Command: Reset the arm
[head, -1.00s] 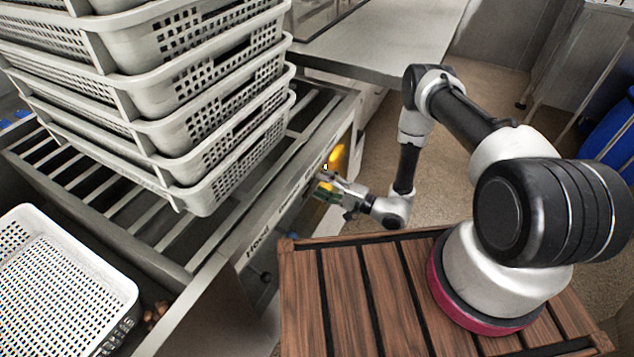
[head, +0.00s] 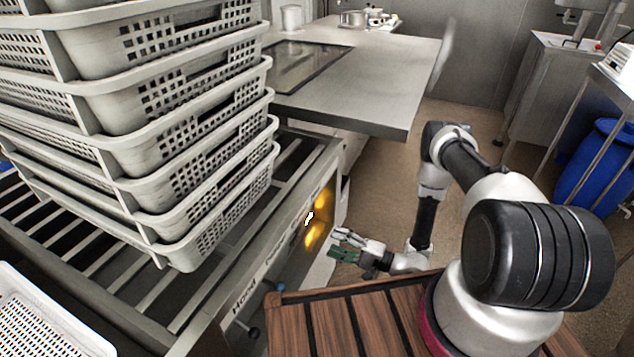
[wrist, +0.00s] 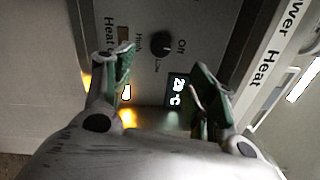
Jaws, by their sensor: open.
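My gripper (head: 345,247) is at the end of my arm, low in front of the side panel of the roller-topped machine (head: 290,262) in the head view. In the wrist view my gripper (wrist: 160,82) has its two green-padded fingers spread apart with nothing between them. Beyond the fingers is the control panel, with a black knob (wrist: 161,46) marked Off and High, and a small lit display (wrist: 178,94). The fingers appear apart from the knob. Yellow light glows on the panel.
A stack of light grey perforated baskets (head: 190,165) stands on the rollers. Another white basket (head: 40,325) is at lower left. A steel table (head: 370,80) is behind, and a blue barrel (head: 598,170) stands at right. Open floor lies between table and barrel.

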